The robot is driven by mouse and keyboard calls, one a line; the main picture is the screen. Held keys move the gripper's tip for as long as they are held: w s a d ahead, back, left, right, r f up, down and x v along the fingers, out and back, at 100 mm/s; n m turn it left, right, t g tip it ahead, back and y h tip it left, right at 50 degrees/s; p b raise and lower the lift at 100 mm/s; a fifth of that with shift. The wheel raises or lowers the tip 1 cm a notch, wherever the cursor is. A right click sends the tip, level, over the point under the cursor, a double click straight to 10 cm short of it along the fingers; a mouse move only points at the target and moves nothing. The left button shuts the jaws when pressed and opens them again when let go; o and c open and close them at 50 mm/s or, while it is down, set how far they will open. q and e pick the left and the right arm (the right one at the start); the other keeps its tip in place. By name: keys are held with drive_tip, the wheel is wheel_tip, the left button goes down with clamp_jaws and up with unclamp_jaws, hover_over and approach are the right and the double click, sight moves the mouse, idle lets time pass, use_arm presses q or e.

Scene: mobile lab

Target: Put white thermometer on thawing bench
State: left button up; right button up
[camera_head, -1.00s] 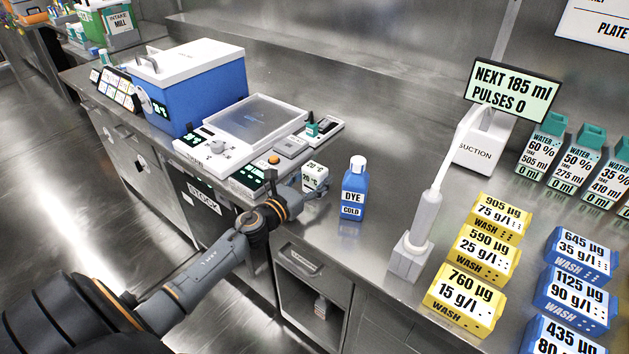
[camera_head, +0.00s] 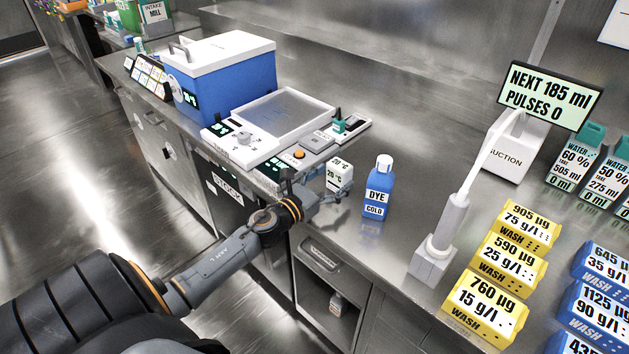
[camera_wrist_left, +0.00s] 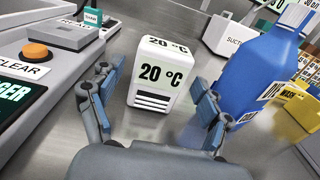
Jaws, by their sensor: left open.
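The white thermometer (camera_head: 340,172) is a small upright block reading 20 °C, standing on the steel counter. In the left wrist view the thermometer (camera_wrist_left: 158,75) is ahead, between the fingers' lines. My left gripper (camera_head: 318,192) is open beside it on the near side. In the wrist view the two fingers of my left gripper (camera_wrist_left: 157,92) are spread, with a gap on each side of the block. A white device with a knob and a clear plate, apparently the thawing bench (camera_head: 222,150), stands left of the thermometer. My right gripper is not in view.
A blue dye bottle (camera_head: 378,190) stands close right of the thermometer, near my right-hand finger in the wrist view. A panel with an orange button (camera_head: 299,155) is on its left.

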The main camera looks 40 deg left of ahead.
use_arm(q)
drive_tip(key=s, duration=0.2)
drive_tip(key=s+b, duration=0.1)
drive_tip(key=s, duration=0.5)
drive_tip(key=shift+s+a+f, duration=0.1)
drive_tip(key=shift+a, duration=0.25)
drive_tip(key=shift+s, duration=0.65)
